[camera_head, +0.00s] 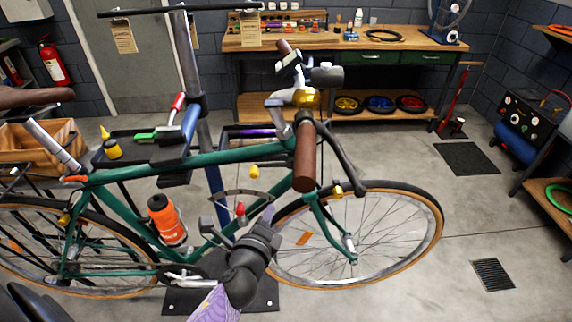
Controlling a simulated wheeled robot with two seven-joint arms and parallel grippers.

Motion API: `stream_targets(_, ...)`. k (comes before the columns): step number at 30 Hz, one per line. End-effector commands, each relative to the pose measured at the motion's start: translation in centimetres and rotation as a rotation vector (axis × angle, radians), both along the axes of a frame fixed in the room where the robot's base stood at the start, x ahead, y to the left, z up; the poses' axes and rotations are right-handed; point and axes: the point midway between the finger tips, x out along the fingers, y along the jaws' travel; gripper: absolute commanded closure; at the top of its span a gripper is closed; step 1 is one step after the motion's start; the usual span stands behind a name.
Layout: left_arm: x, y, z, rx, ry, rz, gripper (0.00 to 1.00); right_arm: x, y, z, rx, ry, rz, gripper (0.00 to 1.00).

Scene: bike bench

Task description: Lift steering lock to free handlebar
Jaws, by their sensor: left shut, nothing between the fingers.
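A green bicycle (215,158) is held in a work stand. Its handlebar has a brown near grip (305,157), a brown far grip (285,47) and a grey lamp-like part (326,76). A brass-coloured round part (308,98) sits at the stem; I cannot tell which part is the steering lock.
The stand's post (189,60) and tool tray (128,150) rise behind the frame. An orange bottle (166,220) sits on the frame. A workbench (350,42) stands at the back.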

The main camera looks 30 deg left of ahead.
Motion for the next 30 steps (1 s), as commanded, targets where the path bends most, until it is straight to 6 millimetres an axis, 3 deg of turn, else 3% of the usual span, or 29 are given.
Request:
stream_targets(11,0.9,0.2,-0.3,-0.001,0.000,-0.001,1.00,-0.7,0.2,-0.2,0.002,0.016,0.000,0.41)
stream_targets(24,9.8,2.5,-2.0,-0.003,0.000,0.001,1.00,-0.5,0.1,-2.4,0.001,0.013,0.001,0.41)
stream_targets(27,8.8,3.9,-0.4,-0.001,0.003,0.000,1.00,-0.3,0.0,-0.6,-0.001,0.007,0.001,0.41)
stream_targets(30,8.2,4.8,0.0,-0.002,0.003,0.001,1.00,-0.2,-0.1,0.0,-0.002,0.005,0.002,0.41)
